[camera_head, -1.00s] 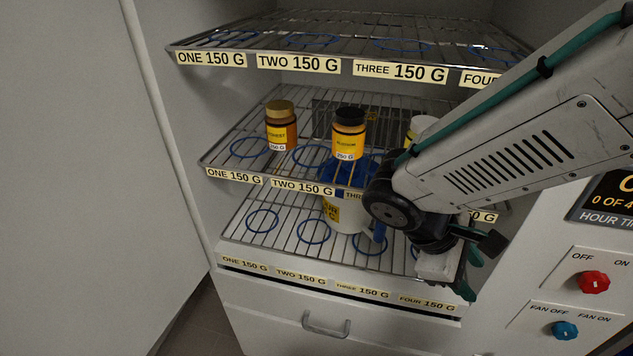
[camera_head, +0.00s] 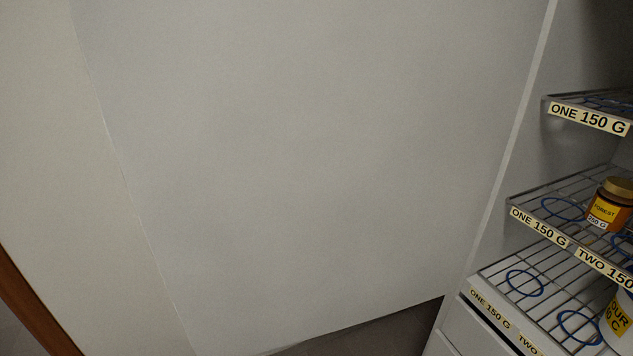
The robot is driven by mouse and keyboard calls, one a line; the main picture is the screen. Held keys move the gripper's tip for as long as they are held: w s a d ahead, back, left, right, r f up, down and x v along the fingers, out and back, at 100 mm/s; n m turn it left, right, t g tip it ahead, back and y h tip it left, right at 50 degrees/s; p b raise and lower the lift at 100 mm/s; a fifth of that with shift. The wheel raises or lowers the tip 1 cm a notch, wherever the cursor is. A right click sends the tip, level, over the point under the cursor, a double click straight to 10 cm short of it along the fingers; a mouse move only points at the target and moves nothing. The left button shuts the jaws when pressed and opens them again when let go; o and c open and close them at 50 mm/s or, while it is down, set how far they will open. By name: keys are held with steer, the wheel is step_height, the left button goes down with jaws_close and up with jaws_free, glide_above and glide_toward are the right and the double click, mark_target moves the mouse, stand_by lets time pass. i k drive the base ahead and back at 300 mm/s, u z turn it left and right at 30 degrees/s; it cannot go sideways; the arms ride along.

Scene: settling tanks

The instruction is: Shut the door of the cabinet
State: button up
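The cabinet door (camera_head: 310,150) is a large plain pale grey panel that fills most of the head view. It stands open, swung out to the left of the cabinet, and no handle shows on the side I see. The cabinet's open interior shows at the right edge, with wire shelves: a top shelf (camera_head: 590,115), a middle shelf (camera_head: 545,200) and a bottom shelf (camera_head: 530,300). My gripper and arm are out of view now.
A jar with a gold lid (camera_head: 608,205) stands on the middle shelf. Part of a white tub with a yellow label (camera_head: 617,312) shows on the bottom shelf. A drawer front (camera_head: 470,335) is below. Dark floor (camera_head: 370,330) shows under the door. A brown edge (camera_head: 35,310) is at lower left.

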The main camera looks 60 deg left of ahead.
mark_target(294, 171)
steer(key=k, duration=0.55)
steer(key=z, duration=2.05)
steer(key=k, duration=2.75)
steer(key=u, duration=1.95)
